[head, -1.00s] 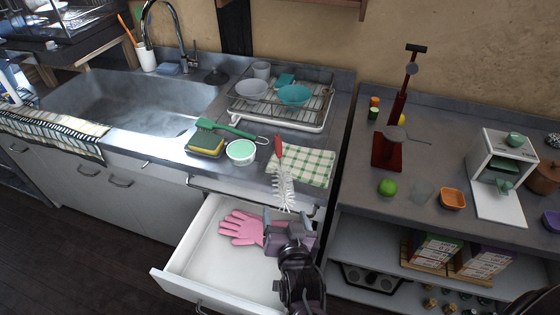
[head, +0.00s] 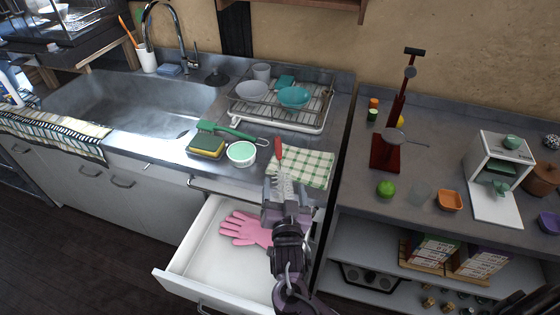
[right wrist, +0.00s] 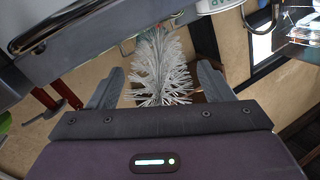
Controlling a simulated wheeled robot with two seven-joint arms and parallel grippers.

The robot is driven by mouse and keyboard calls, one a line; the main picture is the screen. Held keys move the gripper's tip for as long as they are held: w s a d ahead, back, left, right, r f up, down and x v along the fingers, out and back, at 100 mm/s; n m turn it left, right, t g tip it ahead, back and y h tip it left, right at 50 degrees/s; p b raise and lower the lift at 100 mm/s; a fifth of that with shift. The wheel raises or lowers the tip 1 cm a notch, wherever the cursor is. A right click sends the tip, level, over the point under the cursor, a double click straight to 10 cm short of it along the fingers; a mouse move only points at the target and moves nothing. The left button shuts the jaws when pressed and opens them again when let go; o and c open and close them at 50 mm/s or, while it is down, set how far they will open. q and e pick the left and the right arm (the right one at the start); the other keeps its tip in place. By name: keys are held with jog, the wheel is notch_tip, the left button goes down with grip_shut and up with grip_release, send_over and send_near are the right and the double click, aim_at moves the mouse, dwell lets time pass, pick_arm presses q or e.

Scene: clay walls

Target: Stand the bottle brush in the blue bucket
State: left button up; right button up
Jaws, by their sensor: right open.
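The bottle brush (head: 278,148) lies on the counter by the green checked cloth. Its red handle points to the back and its white bristles stick out over the front edge toward me. My right gripper (head: 286,190) is open at the bristle end, just in front of the counter. In the right wrist view, the white bristles (right wrist: 162,62) show between the two spread fingers (right wrist: 161,85); I cannot tell whether they touch. No blue bucket shows in these views. My left gripper is not in view.
An open white drawer (head: 215,265) with a pink glove (head: 243,229) is below my right gripper. A green-lidded tub (head: 241,153), a sponge (head: 206,145) and a dish rack (head: 313,122) stand on the counter. A second counter (head: 400,195) with several objects is at right.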

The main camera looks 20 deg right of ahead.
jog(key=c, duration=1.1)
jog(key=shift+o, duration=0.2)
